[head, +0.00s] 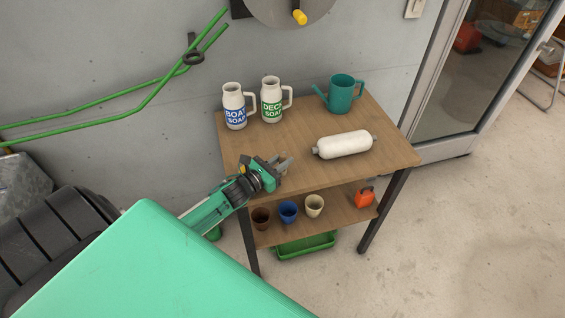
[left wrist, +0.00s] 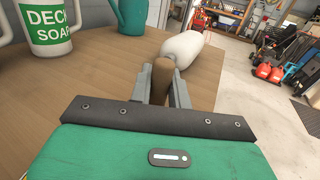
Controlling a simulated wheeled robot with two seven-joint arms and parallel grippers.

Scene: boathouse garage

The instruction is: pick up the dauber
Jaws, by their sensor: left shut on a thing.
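My left gripper (head: 283,163) reaches over the front left part of the wooden table top. In the left wrist view its two fingers (left wrist: 162,82) are closed on a brown, wood-coloured piece, which I take to be the dauber (left wrist: 160,84). Only a short part of the dauber shows between the fingers; its rest is hidden by the gripper. In the head view I cannot make it out apart from the fingers. I cannot tell whether it touches the table. My right gripper is not in view.
The table (head: 392,155) also bears a white fender (head: 343,145), a boat soap jug (head: 234,105), a deck soap jug (head: 271,100) and a teal watering can (head: 341,93). Several cups and an orange item (head: 364,197) stand on the lower shelf. The front right of the top is clear.

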